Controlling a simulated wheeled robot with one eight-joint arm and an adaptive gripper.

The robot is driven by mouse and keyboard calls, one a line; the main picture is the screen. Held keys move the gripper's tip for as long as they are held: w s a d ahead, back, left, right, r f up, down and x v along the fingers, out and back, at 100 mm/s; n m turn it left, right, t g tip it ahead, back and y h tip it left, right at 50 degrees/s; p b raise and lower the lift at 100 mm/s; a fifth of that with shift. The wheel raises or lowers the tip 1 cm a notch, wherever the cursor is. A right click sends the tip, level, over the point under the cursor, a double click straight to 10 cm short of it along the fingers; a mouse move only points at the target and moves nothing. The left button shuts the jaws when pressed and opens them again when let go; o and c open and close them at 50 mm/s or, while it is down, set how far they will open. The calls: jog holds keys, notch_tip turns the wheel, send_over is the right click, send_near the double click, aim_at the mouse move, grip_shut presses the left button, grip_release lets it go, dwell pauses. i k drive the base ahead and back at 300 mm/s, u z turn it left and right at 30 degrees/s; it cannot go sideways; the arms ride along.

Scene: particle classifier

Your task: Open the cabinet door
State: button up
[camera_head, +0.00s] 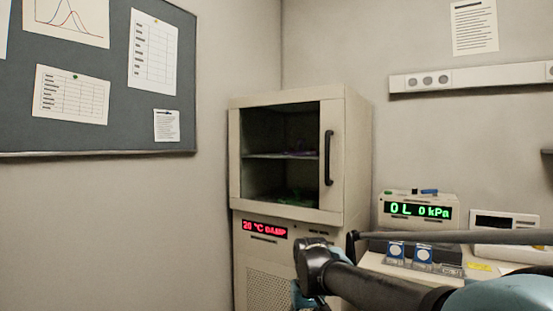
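The beige cabinet (355,140) stands in the corner of the room. Its door (313,200) has a light frame around a dark window and appears shut, flush with the cabinet front. A black vertical handle (328,158) is on the right side of the door. Shelves with small purple and green items show behind the window. My dark arm comes in from the lower right, and its visible joint is below and in front of the cabinet door, apart from the handle in the picture. My gripper's fingers cannot be made out.
Below the door is a red display (265,229) and a perforated panel (267,280). To the right, a counter holds a device with a green display (418,211) and small blue-and-white items (423,254). A notice board (100,130) hangs on the left wall.

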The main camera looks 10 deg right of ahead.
aim_at(331, 98)
jog(key=u, duration=1.2)
jog(key=k, duration=0.55)
jog(key=z, duration=0.3)
